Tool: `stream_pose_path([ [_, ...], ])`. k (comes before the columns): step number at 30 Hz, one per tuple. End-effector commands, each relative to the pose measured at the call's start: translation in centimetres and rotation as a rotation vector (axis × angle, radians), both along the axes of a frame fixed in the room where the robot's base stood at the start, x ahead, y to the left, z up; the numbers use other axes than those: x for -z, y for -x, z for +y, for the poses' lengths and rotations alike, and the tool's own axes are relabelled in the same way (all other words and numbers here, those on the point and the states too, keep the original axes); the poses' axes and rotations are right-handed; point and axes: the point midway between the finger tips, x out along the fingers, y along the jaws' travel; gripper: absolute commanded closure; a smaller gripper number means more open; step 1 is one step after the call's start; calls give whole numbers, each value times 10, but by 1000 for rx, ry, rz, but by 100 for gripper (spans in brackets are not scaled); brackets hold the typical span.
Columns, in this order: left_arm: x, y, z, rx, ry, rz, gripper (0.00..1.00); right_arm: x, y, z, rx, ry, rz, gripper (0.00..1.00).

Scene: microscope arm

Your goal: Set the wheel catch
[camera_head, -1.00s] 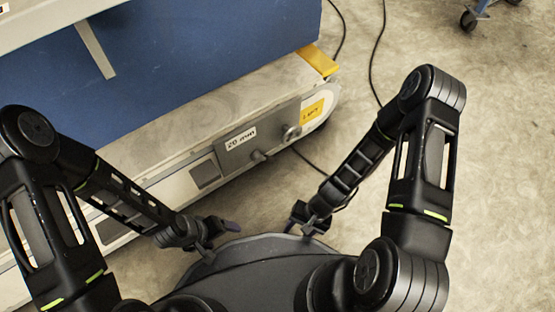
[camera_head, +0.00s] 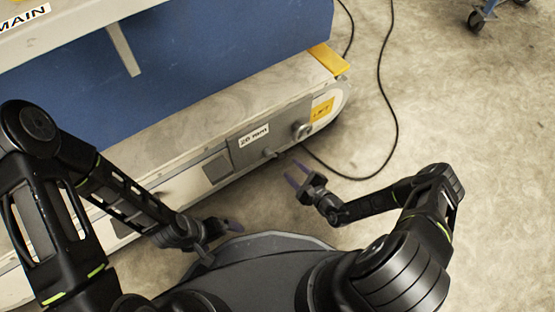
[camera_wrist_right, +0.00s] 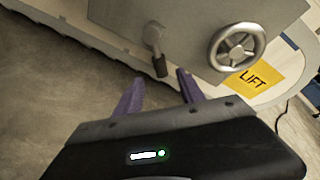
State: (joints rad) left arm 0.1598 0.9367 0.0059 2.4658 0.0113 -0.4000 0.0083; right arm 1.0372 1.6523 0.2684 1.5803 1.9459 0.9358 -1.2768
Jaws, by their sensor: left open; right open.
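A metal handwheel (camera_head: 302,131) sits at the right of a grey panel (camera_head: 262,138) low on the machine. It shows clearly in the right wrist view (camera_wrist_right: 237,46), with spokes and a central hub. To its left a short lever (camera_head: 269,153) with a dark grip sticks out of the panel; it hangs downward in the right wrist view (camera_wrist_right: 156,50). My right gripper (camera_head: 297,172) is open and empty, its purple fingers pointing toward the lever and apart from it. My left gripper (camera_head: 224,228) is open and empty near my body, away from the panel.
A yellow LIFT label (camera_wrist_right: 252,79) is beside the wheel. A "20 mm" label (camera_head: 254,135) is on the panel. A black cable (camera_head: 390,130) loops over the floor right of the machine. A blue wheeled stand (camera_head: 486,14) is far right. Floor between is clear.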

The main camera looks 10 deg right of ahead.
Motion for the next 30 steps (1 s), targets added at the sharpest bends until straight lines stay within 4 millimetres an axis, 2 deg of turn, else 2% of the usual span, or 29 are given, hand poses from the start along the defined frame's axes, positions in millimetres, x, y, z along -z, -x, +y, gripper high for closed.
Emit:
stream_pose_path([
  [8, 0, 0, 0, 0, 0, 0, 0, 0, 0, 0, 0, 0, 0, 54],
  [13, 6, -1, 0, -1, 0, -2, 0, 4, -8, 4, -1, -1, -1, 54],
  [24, 33, -5, 1, -5, 3, -6, 0, 22, -55, 23, -4, -1, -1, 54],
  [30, 37, -7, 1, -6, 4, -7, 0, 24, -69, 28, -4, 0, 0, 54],
])
